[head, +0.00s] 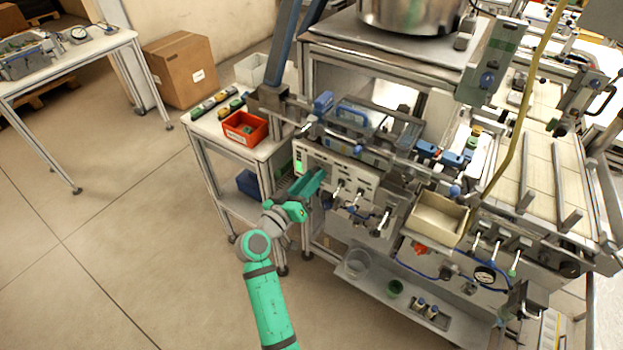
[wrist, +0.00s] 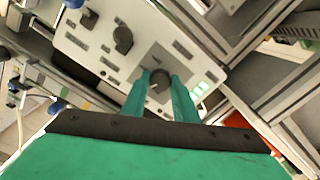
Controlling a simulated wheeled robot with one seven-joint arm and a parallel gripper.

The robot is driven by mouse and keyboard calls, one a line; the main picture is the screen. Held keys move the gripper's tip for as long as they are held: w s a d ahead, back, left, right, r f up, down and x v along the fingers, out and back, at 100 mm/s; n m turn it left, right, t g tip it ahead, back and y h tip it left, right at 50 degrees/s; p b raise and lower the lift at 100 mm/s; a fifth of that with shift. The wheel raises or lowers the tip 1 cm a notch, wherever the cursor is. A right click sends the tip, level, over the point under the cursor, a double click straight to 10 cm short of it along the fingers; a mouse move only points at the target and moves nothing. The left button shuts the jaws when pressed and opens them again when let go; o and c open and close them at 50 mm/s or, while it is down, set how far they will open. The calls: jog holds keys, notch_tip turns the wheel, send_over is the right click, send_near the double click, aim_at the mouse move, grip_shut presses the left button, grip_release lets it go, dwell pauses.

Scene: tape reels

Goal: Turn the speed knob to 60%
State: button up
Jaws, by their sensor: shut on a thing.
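My green gripper (wrist: 160,92) is at the light grey control panel (wrist: 108,14) of the machine. Its two fingers are closed around a dark round knob (wrist: 160,77), with one finger on each side. The knob's pointer and any scale around it are too small or covered to read. In the head view, my gripper (head: 318,178) reaches the left part of the panel (head: 362,186), and my fingers and arm hide the gripped knob there.
Other dark knobs (wrist: 122,38) sit on the same panel, left of the gripped one in the wrist view. A green lit display (head: 298,167) is near my gripper. A red bin (head: 245,128) stands on a side table. The floor at left is clear.

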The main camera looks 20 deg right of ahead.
jog(key=shift+d, duration=0.1)
dwell(0.4)
jog(key=o, duration=1.1)
jog(key=shift+c, duration=0.2)
jog(key=v, duration=1.1)
jog(key=shift+f, duration=0.1)
